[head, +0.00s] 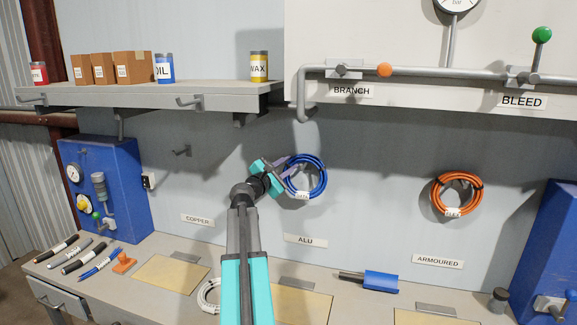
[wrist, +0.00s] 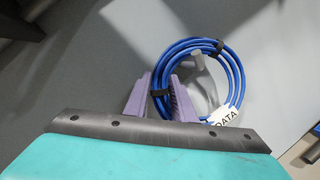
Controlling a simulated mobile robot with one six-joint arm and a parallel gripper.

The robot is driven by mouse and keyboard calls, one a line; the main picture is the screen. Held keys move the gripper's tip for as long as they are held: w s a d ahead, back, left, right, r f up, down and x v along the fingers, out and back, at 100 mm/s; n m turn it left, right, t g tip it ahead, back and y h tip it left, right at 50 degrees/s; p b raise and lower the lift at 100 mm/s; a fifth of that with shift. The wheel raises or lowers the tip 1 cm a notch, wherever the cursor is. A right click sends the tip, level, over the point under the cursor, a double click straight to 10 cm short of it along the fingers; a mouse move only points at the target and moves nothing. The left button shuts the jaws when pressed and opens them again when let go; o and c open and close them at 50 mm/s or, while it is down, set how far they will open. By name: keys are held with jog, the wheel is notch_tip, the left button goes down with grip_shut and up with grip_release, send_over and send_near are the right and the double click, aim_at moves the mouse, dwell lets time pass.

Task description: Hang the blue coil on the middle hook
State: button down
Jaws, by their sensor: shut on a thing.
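The blue coil (head: 306,176) has black ties and a white tag reading DATA, which also shows in the wrist view (wrist: 224,116). My gripper (head: 281,169) is shut on the coil's left side. In the wrist view its purple fingers (wrist: 160,88) straddle the blue strands near a black tie. The coil is held in front of the grey wall, above the ALU label (head: 306,239).
An empty hook (head: 182,151) is above the COPPER label (head: 197,219). An orange coil (head: 457,194) hangs above the ARMOURED label (head: 437,261). The shelf (head: 215,96) and pipe (head: 420,74) are overhead. The bench (head: 150,250) holds pens, a white coil (head: 208,297) and a blue tool (head: 379,281).

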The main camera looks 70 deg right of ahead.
jog(key=c, duration=1.4)
grip_release()
jog(key=b+v, duration=0.4)
jog(key=v, duration=1)
jog(key=shift+d, duration=0.1)
